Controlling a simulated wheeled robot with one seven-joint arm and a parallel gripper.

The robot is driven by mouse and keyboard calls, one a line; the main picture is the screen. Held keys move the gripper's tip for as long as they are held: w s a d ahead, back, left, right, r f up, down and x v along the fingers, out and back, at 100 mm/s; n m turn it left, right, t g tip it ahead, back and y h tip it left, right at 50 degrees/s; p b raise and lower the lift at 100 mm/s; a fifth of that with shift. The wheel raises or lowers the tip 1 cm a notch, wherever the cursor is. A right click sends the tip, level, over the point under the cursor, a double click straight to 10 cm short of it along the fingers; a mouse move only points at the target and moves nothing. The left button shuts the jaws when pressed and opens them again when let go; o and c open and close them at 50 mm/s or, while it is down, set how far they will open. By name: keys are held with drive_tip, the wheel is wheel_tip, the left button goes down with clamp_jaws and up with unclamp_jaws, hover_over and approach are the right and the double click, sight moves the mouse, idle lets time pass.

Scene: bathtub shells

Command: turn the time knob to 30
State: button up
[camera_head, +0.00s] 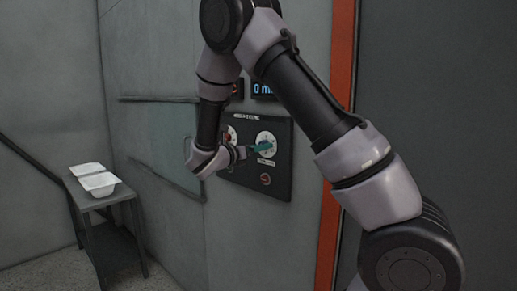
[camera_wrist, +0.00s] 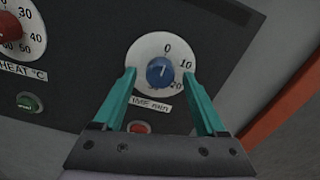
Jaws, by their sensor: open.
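The time knob (camera_wrist: 160,71) is blue, on a white round dial with 0, 10 and 20 showing in the wrist view. A white mark on the knob points up, close to the 0. The label below it is partly legible as time. My gripper (camera_wrist: 160,76) has teal fingers, open, one on each side of the dial's lower half, with the knob between them in the picture. I cannot tell whether they touch it. In the head view the time dial (camera_head: 266,139) shows at the panel's upper right, with my gripper (camera_head: 252,151) at its left edge.
A red heat knob (camera_wrist: 10,30) sits left of the time dial, with a green button (camera_wrist: 28,102) below it. A red button (camera_wrist: 139,127) is under the time label. A display (camera_head: 263,89) reads 0 m, partly covered. A table (camera_head: 108,199) with white trays stands at left.

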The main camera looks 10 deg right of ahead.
clamp_jaws()
